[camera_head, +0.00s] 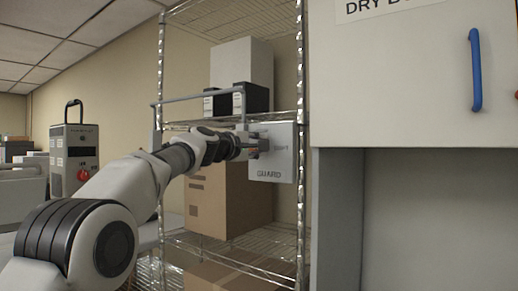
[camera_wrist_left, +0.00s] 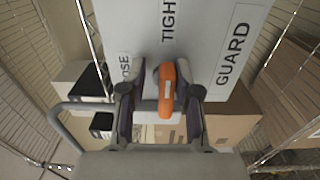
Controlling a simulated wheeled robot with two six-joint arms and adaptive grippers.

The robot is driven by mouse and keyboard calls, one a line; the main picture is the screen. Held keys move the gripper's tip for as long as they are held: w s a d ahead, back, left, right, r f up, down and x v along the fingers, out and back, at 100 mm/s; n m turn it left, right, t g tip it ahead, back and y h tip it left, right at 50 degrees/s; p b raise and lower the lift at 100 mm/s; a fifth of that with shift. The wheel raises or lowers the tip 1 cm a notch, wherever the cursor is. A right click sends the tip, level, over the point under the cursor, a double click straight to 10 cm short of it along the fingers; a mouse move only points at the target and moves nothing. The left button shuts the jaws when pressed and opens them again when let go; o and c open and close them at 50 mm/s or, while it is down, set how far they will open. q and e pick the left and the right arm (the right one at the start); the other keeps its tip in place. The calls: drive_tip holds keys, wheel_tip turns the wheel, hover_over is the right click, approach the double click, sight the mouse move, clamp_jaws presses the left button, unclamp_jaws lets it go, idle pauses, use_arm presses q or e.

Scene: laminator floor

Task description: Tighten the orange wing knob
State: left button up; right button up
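The orange wing knob (camera_wrist_left: 167,92) stands upright in the left wrist view, in front of a white panel (camera_wrist_left: 205,20) lettered TIGHT and GUARD, with a word ending in OSE at left. My left gripper (camera_wrist_left: 162,82) has one finger on each side of the knob. A gap shows between the knob and the left-hand finger; the right-hand finger is close, and I cannot tell if it touches. In the head view my left gripper (camera_head: 255,146) is at the left part of the panel (camera_head: 283,168) and mostly hides the knob. My right gripper is not in view.
A wire rack (camera_head: 302,215) surrounds the panel, with a grey rail (camera_head: 195,97) above my wrist. A cardboard box (camera_head: 240,200) is below, and black-and-white boxes (camera_head: 255,97) are on the shelf above. A white cabinet (camera_head: 400,90) with a blue handle (camera_head: 475,70) stands at right.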

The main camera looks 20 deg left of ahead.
use_arm(q)
drive_tip(key=shift+w+a+f, duration=0.1)
drive_tip(key=shift+w+f, duration=0.2)
drive_tip(key=shift+w, duration=0.05)
drive_tip(key=v, duration=1.2)
drive_tip(key=shift+r, duration=0.1)
